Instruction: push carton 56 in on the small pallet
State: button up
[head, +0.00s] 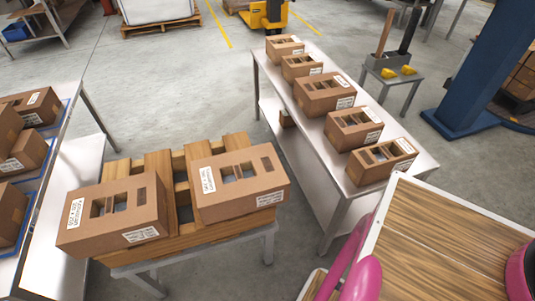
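The small wooden pallet (180,199) lies on a low grey stand and bears two brown cartons with window cut-outs and white labels. The left carton (150,217) sits at the pallet's left side and appears to stick out past its left edge. The right carton (238,207) lies on the right part, with a strip of slats showing between the two. The label print is too small to read, so I cannot tell which is carton 56. Pink links of my arm show at the bottom right; my gripper is not in view.
A long metal table (310,140) to the right holds a row of similar cartons. A left bench (75,165) with blue trays of cartons stands close to the pallet. A blue column (480,75) and a small stool (392,78) are at right. Grey floor is open behind the pallet.

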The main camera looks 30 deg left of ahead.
aim_at(233, 184)
jog(key=k+l+u, duration=0.15)
jog(key=k+u, duration=0.25)
jog(key=k, duration=0.15)
jog(key=u, duration=1.35)
